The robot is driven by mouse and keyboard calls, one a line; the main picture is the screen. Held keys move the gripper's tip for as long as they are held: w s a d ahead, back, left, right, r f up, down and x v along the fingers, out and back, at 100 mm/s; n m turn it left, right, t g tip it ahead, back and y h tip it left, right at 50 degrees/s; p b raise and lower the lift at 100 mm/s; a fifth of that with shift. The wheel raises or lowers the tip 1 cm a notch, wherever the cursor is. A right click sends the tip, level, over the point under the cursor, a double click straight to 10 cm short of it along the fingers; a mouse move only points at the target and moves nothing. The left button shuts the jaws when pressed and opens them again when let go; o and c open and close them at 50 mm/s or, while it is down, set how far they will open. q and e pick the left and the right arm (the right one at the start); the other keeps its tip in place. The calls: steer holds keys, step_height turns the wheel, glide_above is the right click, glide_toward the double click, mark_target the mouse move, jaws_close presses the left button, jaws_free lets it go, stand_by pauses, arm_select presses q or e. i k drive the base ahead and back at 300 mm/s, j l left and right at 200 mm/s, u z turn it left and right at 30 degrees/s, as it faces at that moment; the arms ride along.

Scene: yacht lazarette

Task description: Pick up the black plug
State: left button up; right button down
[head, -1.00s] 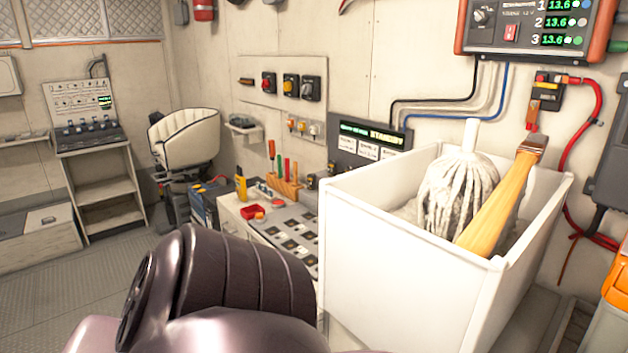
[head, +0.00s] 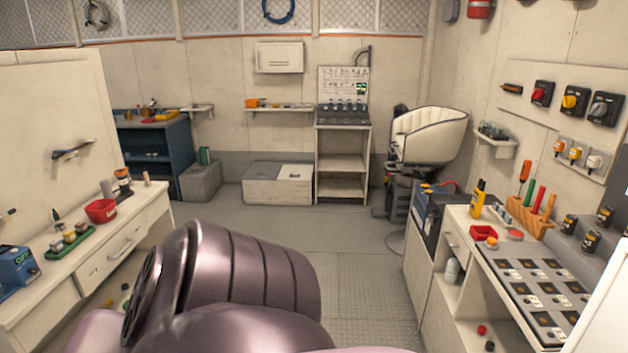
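I cannot make out for certain which thing is the black plug. A small dark round thing (head: 490,346) lies low in the open front of the right-hand cabinet, near a small red one (head: 481,330); it is too small to identify. Neither of my grippers is in view. A purple link of my own arm fills the bottom middle and hides the floor behind it.
The right cabinet (head: 452,222) carries a panel of dark square plates (head: 530,290), a red bin (head: 484,233) and a wooden tool rack (head: 530,218). The left counter (head: 85,250) holds a red bowl (head: 101,210). A seat (head: 430,135) stands at the back. Floor between is clear.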

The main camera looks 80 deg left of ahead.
mark_target(60, 226)
steer(key=k+j+u, duration=0.15)
steer(key=u, duration=3.9)
steer(key=i+l+u, duration=0.1)
steer(key=i+l, duration=0.15)
steer(key=i+l+u, duration=0.1)
steer(key=i+l, duration=0.15)
steer(key=i+l+u, duration=0.1)
steer(key=l, duration=0.25)
steer(key=i+l+u, duration=0.1)
steer(key=i+l, duration=0.2)
steer(key=i+l+u, duration=0.1)
steer(key=l, duration=0.3)
steer(key=i+l+u, duration=0.1)
steer(key=i+l, duration=0.2)
steer(key=i+l+u, duration=0.1)
steer(key=l, duration=0.35)
steer(key=i+l+u, duration=0.1)
steer(key=i+l, duration=0.15)
steer(key=l, duration=0.15)
